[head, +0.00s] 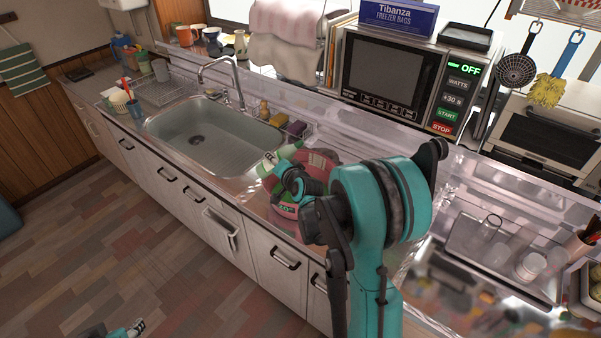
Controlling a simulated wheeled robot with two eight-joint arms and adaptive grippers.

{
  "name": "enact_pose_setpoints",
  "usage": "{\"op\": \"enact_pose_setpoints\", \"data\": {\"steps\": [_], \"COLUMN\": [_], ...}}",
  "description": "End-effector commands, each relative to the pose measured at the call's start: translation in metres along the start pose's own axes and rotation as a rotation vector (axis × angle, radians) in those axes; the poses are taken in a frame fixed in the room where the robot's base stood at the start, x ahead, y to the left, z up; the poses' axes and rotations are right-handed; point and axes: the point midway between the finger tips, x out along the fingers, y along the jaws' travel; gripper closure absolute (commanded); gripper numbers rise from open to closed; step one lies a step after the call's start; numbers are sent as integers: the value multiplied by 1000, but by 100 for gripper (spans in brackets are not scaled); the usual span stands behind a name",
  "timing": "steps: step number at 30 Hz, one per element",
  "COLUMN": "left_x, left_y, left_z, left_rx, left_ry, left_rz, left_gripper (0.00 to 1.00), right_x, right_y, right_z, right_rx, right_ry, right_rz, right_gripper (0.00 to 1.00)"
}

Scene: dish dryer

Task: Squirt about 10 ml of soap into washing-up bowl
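A red washing-up bowl (325,160) stands on the counter right of the sink, partly hidden behind my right arm. A pale green and white bottle (289,150), seemingly the soap, is tilted nearly on its side over the bowl's left part. My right gripper (272,162) is at the bottle and appears shut on it; the fingers are small and partly hidden. I cannot see whether any soap is flowing. My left gripper (136,328) shows only at the bottom left edge, low over the floor and far from the bowl; its opening is unclear.
The empty metal sink (215,145) and its faucet (222,75) lie left of the bowl. Sponges and a small bottle (264,110) stand behind the sink. A microwave (400,80) stands behind the bowl. A metal tray with glasses (480,245) is at right.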

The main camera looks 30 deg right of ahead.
Motion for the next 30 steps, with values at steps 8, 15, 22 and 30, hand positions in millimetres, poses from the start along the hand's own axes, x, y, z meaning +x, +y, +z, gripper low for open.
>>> {"op": "enact_pose_setpoints", "data": {"steps": [8,15,22,30], "left_x": [2,2,18,50], "left_y": [0,0,0,0], "left_z": [2,2,13,36], "left_rx": [0,0,0,0], "left_ry": [0,0,0,0], "left_rz": [0,0,0,0], "left_gripper": [60,60,60,60], "right_x": [-1,-2,5,19], "right_y": [12,10,25,59], "right_z": [-8,-10,-1,18], "right_rx": [-229,-387,-544,-671], "right_ry": [44,75,108,134], "right_rz": [94,160,227,281], "right_gripper": [100,100,100,100]}}
